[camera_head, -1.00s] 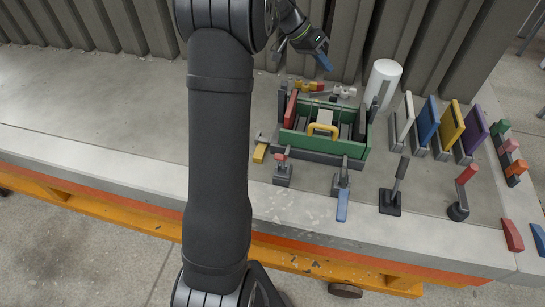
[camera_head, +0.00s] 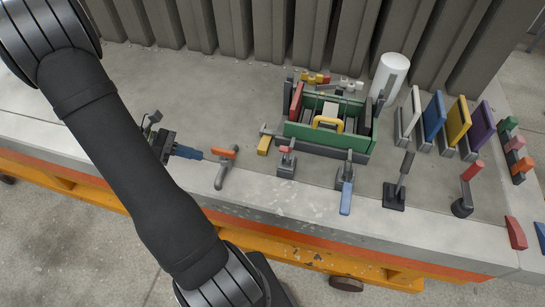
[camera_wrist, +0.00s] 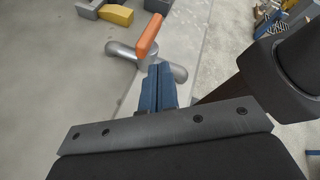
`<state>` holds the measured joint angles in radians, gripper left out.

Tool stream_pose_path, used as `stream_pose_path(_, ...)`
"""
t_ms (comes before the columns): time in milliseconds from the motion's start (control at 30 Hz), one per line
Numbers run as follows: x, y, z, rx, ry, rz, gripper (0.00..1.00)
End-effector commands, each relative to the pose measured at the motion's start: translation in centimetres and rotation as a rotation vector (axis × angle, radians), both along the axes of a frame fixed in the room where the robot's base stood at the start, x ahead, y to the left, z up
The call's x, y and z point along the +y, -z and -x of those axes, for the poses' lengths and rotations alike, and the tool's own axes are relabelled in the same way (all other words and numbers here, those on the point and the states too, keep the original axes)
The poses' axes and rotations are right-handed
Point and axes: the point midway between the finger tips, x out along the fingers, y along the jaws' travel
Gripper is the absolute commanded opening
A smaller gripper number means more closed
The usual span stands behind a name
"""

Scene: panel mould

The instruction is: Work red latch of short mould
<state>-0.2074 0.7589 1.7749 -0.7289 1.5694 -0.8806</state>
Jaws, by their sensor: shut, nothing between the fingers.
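A green-walled mould (camera_head: 308,134) stands on the slab right of centre in the head view. A small grey latch with a red handle (camera_head: 285,149) stands at its front side. A yellow part (camera_head: 264,146) sits at the mould's front left corner, and it also shows in the wrist view (camera_wrist: 116,15). My gripper (camera_head: 198,154) has blue fingers and is left of the mould, apart from the red latch. In the wrist view its fingers (camera_wrist: 160,85) are together and empty. The red latch does not clearly show in the wrist view.
A grey tool with an orange grip (camera_head: 224,153) lies just beyond my fingertips; its grip also shows in the wrist view (camera_wrist: 148,35). A blue-handled clamp (camera_head: 346,196), a black lever (camera_head: 398,185) and a red-topped lever (camera_head: 466,190) stand to the right. The left slab is clear.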

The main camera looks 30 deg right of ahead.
Motion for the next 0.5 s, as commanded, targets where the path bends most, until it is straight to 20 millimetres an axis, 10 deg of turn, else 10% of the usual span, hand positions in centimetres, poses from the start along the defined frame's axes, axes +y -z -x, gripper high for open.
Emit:
stream_pose_path(200,-2.1,0.7,8.1,0.491,-0.064,0.071,0.0)
stream_pose_path(500,-6.0,-0.6,12.0,0.724,-0.023,0.219,0.0)
